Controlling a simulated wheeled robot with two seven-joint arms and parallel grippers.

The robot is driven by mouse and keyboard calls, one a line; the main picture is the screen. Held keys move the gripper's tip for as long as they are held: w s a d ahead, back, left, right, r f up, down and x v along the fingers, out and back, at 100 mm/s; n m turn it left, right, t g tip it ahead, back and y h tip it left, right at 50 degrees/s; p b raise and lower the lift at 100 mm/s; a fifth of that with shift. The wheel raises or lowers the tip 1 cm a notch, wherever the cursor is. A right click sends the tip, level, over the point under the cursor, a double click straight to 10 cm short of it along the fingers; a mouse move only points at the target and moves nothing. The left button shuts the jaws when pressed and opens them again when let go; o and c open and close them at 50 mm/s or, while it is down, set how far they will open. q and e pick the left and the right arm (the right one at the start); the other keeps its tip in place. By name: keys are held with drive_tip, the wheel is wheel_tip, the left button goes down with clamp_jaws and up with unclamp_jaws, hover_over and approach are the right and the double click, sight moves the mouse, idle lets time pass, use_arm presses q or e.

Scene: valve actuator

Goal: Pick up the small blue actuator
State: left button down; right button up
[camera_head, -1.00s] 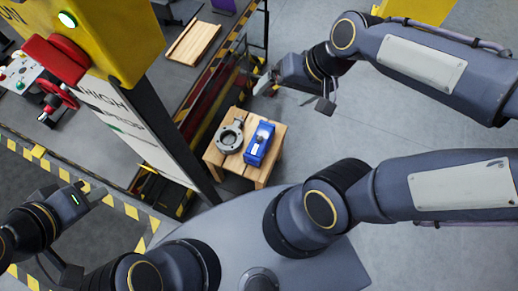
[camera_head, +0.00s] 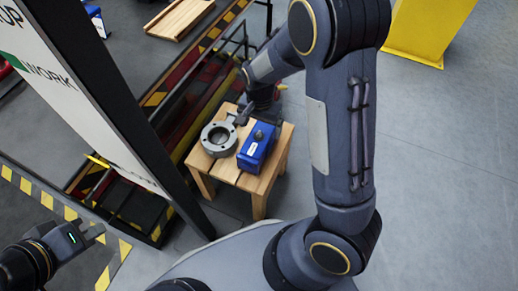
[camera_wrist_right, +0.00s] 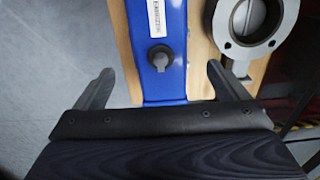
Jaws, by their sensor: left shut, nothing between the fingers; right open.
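The small blue actuator (camera_head: 257,147) stands on a small wooden table (camera_head: 226,173), with a white label and a dark knob on top. My right gripper (camera_head: 257,112) is at its far end, partly hidden by my arm. In the right wrist view, the open fingers of my right gripper (camera_wrist_right: 160,82) lie on either side of the blue actuator (camera_wrist_right: 160,22), with visible gaps on both sides. Contact is not visible. My left gripper (camera_head: 93,236) is shut and empty at the lower left.
A grey round valve body (camera_head: 219,139) lies left of the actuator; it also shows in the right wrist view (camera_wrist_right: 232,42), close to a finger. A dark post with a white sign (camera_head: 82,90) stands left of the table. Open grey floor (camera_head: 440,170) lies to the right.

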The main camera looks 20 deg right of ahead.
sight(259, 139)
wheel_tip(259, 139, down, 2)
drive_tip(key=shift+f+b, duration=0.15)
drive_tip(key=shift+b, duration=0.3)
drive_tip(key=f+b, duration=0.2)
drive_tip(key=f, duration=0.1)
drive_tip(key=f+b, duration=0.1)
drive_tip(key=f, duration=0.1)
drive_tip(key=shift+s+a, duration=0.1)
drive_tip(key=shift+a, duration=0.15)
drive_tip(key=c, duration=2)
drive_tip(key=shift+r, duration=0.1)
clamp_jaws()
drive_tip(key=shift+r, duration=0.1)
